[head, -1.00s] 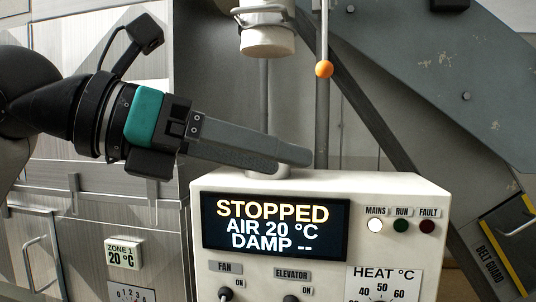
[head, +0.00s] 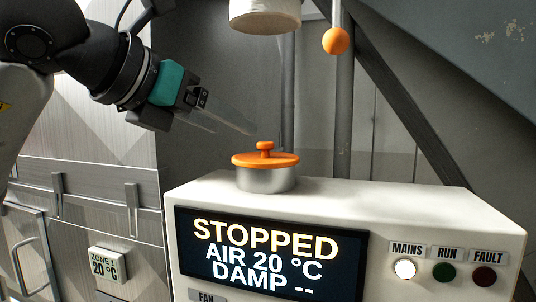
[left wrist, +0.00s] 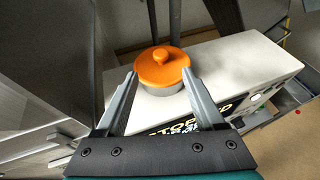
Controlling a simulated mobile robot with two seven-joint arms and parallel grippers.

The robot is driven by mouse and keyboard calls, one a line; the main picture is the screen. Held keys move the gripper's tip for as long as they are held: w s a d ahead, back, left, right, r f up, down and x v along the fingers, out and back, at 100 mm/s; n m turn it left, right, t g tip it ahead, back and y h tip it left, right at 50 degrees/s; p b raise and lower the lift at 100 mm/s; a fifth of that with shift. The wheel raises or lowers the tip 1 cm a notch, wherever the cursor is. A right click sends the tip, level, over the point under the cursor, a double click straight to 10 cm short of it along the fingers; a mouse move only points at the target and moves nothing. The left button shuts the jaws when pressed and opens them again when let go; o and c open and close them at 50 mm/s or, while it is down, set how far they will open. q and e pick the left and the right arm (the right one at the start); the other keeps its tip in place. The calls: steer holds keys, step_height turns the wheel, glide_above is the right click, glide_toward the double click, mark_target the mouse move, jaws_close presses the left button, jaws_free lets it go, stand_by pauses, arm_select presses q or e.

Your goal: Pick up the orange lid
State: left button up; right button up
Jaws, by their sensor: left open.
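The orange lid (head: 265,159) with a small round knob sits on a short silver pot (head: 266,179). The pot stands on top of the white control box, near its back left. My left gripper (head: 235,128) is above and to the left of the lid in the head view, its fingers blurred and apart from the lid. In the left wrist view the lid (left wrist: 162,67) shows beyond the two spread fingertips of my left gripper (left wrist: 160,75), with nothing between the fingers. My right gripper is not in view.
The white control box (head: 420,215) reads "STOPPED, AIR 20 °C". A white cylinder (head: 265,15) hangs above the lid. An orange ball (head: 336,41) hangs on a rod to its right. Grey posts stand behind. The box top right of the pot is clear.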

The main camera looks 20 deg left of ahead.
mark_target(260, 144)
arm_select(q)
steer(key=x, duration=0.4)
steer(key=shift+w+d+p, duration=0.15)
steer(key=shift+w+p, duration=0.1)
steer(key=shift+p, duration=0.1)
steer(key=p+x, duration=0.2)
steer(key=x, duration=0.3)
steer(key=shift+w+f, duration=0.1)
steer(key=shift+f, duration=0.05)
jaws_close()
